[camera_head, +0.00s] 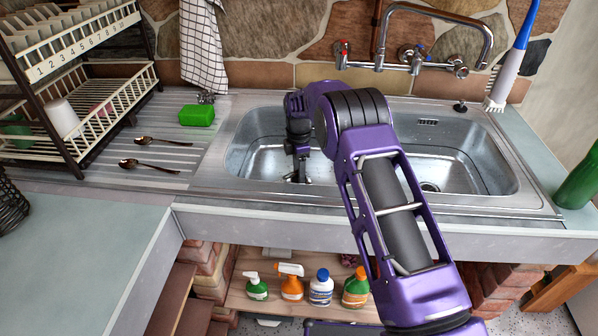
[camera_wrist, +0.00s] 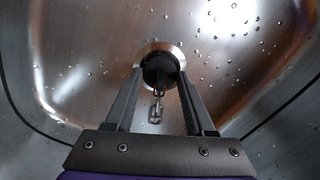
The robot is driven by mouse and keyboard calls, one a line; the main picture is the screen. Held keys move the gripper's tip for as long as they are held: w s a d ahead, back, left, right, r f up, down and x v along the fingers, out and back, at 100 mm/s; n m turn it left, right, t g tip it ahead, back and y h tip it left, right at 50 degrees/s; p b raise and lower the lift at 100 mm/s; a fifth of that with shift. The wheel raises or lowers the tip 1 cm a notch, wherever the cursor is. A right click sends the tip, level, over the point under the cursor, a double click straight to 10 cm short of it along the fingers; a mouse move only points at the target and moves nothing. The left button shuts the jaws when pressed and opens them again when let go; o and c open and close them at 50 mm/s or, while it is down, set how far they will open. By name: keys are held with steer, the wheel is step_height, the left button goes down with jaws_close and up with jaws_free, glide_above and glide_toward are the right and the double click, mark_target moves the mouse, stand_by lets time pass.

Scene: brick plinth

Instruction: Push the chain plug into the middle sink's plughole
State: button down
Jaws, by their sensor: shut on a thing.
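The black plug (camera_wrist: 158,71) is between my gripper's fingertips (camera_wrist: 160,75) in the wrist view. My gripper is shut on it. A short metal chain (camera_wrist: 157,103) hangs from the plug between the fingers. The plughole's bright metal ring (camera_wrist: 146,50) shows around and behind the plug; I cannot tell whether the plug is seated in it or just above it. In the head view my gripper (camera_head: 298,178) reaches down into the left part of the steel sink (camera_head: 250,150), where the plug and plughole are hidden.
My arm hides the sink's middle. Another drain (camera_head: 430,187) shows in the right part. A tap (camera_head: 410,60) stands behind. A green sponge (camera_head: 197,115) and spoons (camera_head: 150,140) lie left on the drainer, beside a dish rack (camera_head: 75,120). Water drops dot the basin.

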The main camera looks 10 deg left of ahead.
steer(key=shift+f+b, duration=0.3)
steer(key=shift+f, duration=0.1)
stand_by(0.4)
steer(key=shift+c, duration=0.9)
jaws_free()
steer(key=shift+r, duration=0.1)
